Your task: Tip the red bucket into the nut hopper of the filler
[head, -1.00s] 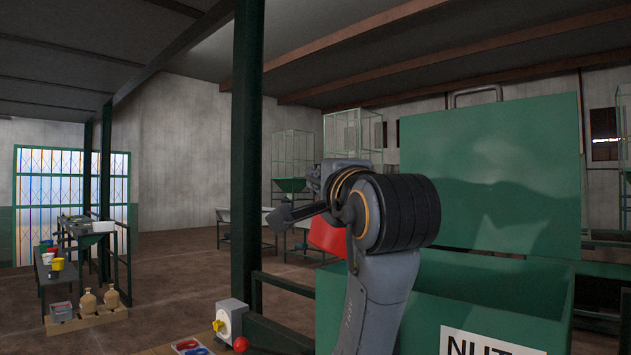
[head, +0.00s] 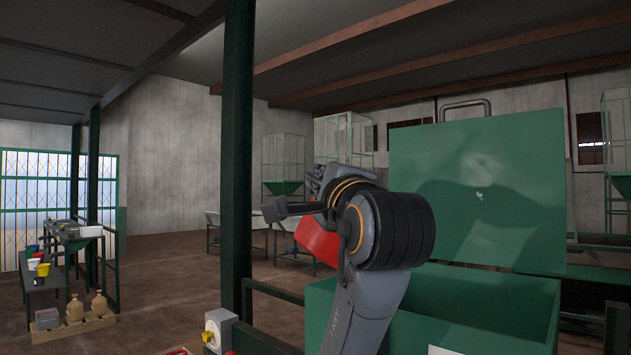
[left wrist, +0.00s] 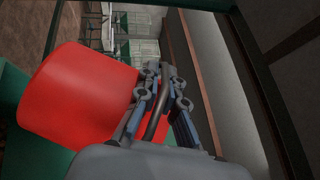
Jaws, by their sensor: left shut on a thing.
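The red bucket (head: 319,242) hangs tilted beside my left wrist in the head view, partly hidden behind my arm. In the left wrist view the bucket (left wrist: 80,95) lies on its side to the left of the fingers. My left gripper (head: 324,178) is shut on the bucket's dark handle (left wrist: 157,118), which passes between its fingers (left wrist: 163,100). The green nut hopper (head: 480,305) stands open at the lower right, with its raised green lid (head: 480,190) behind it. The bucket is left of the lid, near the hopper's left end. The bucket's contents are hidden. My right gripper is out of view.
A dark green post (head: 237,160) stands left of my arm, with a rail (head: 273,292) running right from its lower part. A grey box (head: 219,329) with a yellow knob sits by the post's foot. Benches with pots (head: 45,268) stand far left.

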